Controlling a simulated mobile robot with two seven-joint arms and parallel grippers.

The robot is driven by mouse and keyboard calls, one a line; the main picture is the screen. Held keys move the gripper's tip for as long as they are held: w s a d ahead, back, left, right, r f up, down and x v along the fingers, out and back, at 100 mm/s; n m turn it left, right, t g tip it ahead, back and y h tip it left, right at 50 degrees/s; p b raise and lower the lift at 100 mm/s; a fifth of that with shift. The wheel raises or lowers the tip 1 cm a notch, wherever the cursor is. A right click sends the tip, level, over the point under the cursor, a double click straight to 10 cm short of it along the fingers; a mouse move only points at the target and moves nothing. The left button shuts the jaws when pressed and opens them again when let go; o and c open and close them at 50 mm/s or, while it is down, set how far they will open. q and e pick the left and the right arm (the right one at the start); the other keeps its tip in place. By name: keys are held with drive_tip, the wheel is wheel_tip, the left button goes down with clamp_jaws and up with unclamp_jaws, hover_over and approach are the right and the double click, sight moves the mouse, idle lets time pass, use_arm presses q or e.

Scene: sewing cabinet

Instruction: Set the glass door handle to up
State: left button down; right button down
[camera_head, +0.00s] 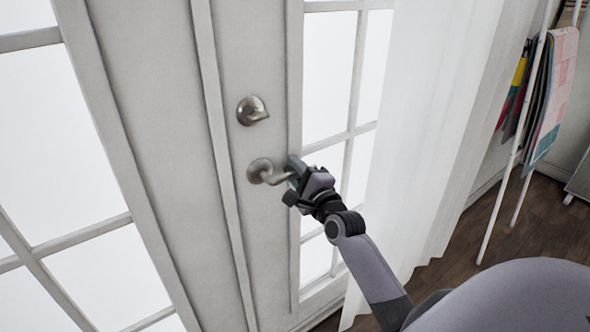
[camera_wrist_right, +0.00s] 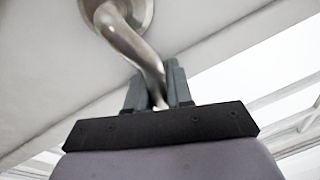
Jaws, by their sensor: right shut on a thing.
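The glass door handle (camera_head: 265,172) is a metal lever on a round rosette, on the white door frame. Its lever points right in the head view, roughly level with a slight bend. My right gripper (camera_head: 293,172) is shut on the lever's outer end. In the right wrist view the curved lever (camera_wrist_right: 130,45) runs down between the two grey fingers of the gripper (camera_wrist_right: 157,88). The fingers cover part of the lever's end. My left gripper is not in view.
A second metal knob or latch (camera_head: 252,110) sits above the handle. White glazed doors (camera_head: 180,150) fill the left and middle. A sheer white curtain (camera_head: 425,130) hangs close to the right of my arm. A white rack (camera_head: 512,150) with hanging fabrics stands at the right on a wooden floor (camera_head: 535,225).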

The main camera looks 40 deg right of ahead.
drive_tip(key=shift+r, duration=0.2)
drive_tip(key=c, duration=1.1)
unclamp_jaws()
drive_tip(key=shift+f, duration=0.1)
drive_tip(key=shift+s+f, duration=0.1)
drive_tip(key=shift+s, duration=0.4)
drive_tip(key=s, duration=0.6)
drive_tip(key=shift+a+f, duration=0.2)
drive_tip(key=shift+a, duration=0.15)
drive_tip(key=s+a+f+n+g+y+p, duration=0.2)
drive_tip(key=s+a+f+n+g, duration=0.2)
drive_tip(key=s+a+f+n, duration=0.4)
drive_tip(key=s+a+f+n+g+y+p, duration=0.2)
drive_tip(key=s+a+f+n, duration=0.6)
drive_tip(key=n, duration=0.9)
drive_tip(key=s+f+g, duration=0.2)
drive_tip(key=s+f, duration=0.1)
drive_tip(key=s, duration=0.1)
drive_tip(key=shift+s+f+n+p, duration=0.2)
drive_tip(key=shift+s+n+p, duration=0.1)
